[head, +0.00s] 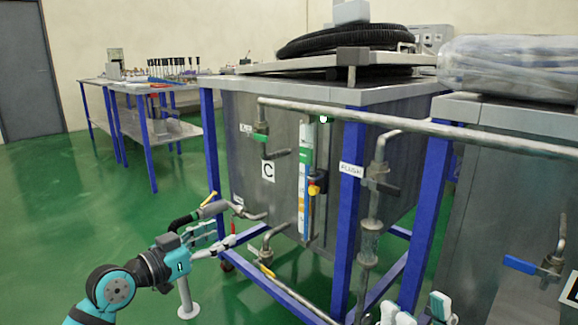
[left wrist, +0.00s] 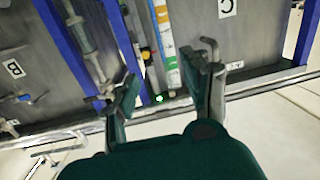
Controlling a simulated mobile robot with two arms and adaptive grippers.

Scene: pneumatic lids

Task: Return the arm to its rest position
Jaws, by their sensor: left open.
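My left arm (head: 110,290) reaches in from the lower left of the head view. Its left gripper (head: 228,222) is open and empty, in front of the lower left part of the steel tank marked C (head: 250,195). In the left wrist view both fingers of the left gripper (left wrist: 166,88) stand wide apart with nothing between them. That view is turned over, with the C label (left wrist: 227,8) at the top. My right gripper (head: 418,310) shows only its light fingertips at the bottom edge of the head view. They stand apart, and the rest is cut off.
Blue frame legs (head: 347,215), a long pipe (head: 400,122) and valve handles (head: 383,185) stand close in front of the tank. A second tank (head: 505,200) is at the right. Blue-legged tables (head: 170,130) stand at the back left. The green floor (head: 80,200) at the left is clear.

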